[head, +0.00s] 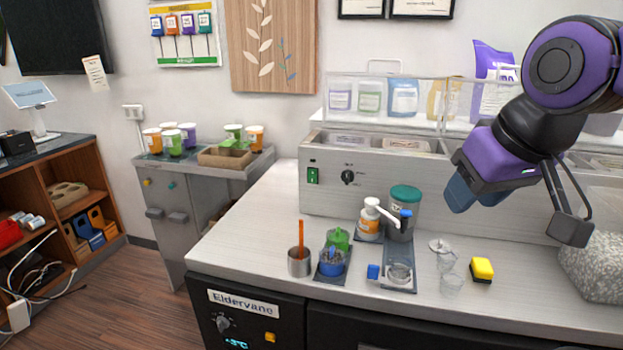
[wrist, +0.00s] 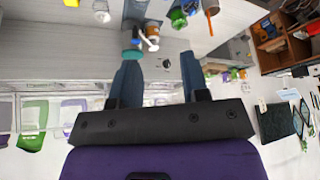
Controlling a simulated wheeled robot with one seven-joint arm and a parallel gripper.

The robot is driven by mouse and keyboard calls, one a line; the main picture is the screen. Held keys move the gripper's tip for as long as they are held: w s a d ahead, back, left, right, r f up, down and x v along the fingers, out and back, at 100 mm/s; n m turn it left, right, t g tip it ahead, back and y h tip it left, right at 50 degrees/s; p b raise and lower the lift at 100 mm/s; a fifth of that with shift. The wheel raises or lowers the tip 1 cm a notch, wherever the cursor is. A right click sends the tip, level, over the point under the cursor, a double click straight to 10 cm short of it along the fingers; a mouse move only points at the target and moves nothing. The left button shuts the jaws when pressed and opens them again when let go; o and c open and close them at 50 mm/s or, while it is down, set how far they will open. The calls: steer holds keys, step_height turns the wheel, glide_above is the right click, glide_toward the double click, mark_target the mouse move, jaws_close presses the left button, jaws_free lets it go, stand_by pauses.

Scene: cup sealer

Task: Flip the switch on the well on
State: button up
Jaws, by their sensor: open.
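The well (head: 400,190) is a long light-grey counter unit with trays set in its top. A green rocker switch (head: 313,176) sits on the left end of its front face, left of a round black knob (head: 347,177). Whether the switch is on or off is too small to tell. My gripper (head: 476,198) is in front of the right part of the well, above the counter and well to the right of the switch. Its dark blue fingers are open and empty in the wrist view (wrist: 160,62). I cannot make out the switch in that view.
A teal-lidded canister (head: 402,215), a pump bottle (head: 369,218) and a steel cup with an orange stick (head: 299,262) stand on the counter before the well. The counter's left end (head: 250,225) is clear.

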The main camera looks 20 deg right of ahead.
steer(key=shift+w+r, duration=0.1)
steer(key=shift+w, duration=0.2)
steer(key=c, duration=0.7)
steer(key=w+n, duration=0.1)
steer(key=w, duration=0.2)
steer(key=w+n, duration=0.1)
steer(key=w, duration=0.3)
steer(key=w+a+r+n, duration=0.1)
steer(key=w, duration=0.3)
steer(key=shift+w+a, duration=0.1)
steer(key=shift+w, duration=0.05)
jaws_close()
steer(key=w+a+f+n, duration=0.2)
steer(key=w+f, duration=0.2)
steer(key=w, duration=0.6)
steer(key=w+a+f+n+t, duration=0.1)
steer(key=w+f, duration=0.4)
steer(key=w, duration=0.5)
steer(key=w+a+f+n+y, duration=0.1)
steer(key=w+a+f+n, duration=0.3)
steer(key=w, duration=0.6)
steer(key=shift+w+f+n+t, duration=0.15)
steer(key=shift+f+n+t, duration=0.25)
steer(key=shift+f+n, duration=0.1)
steer(key=shift+a, duration=0.1)
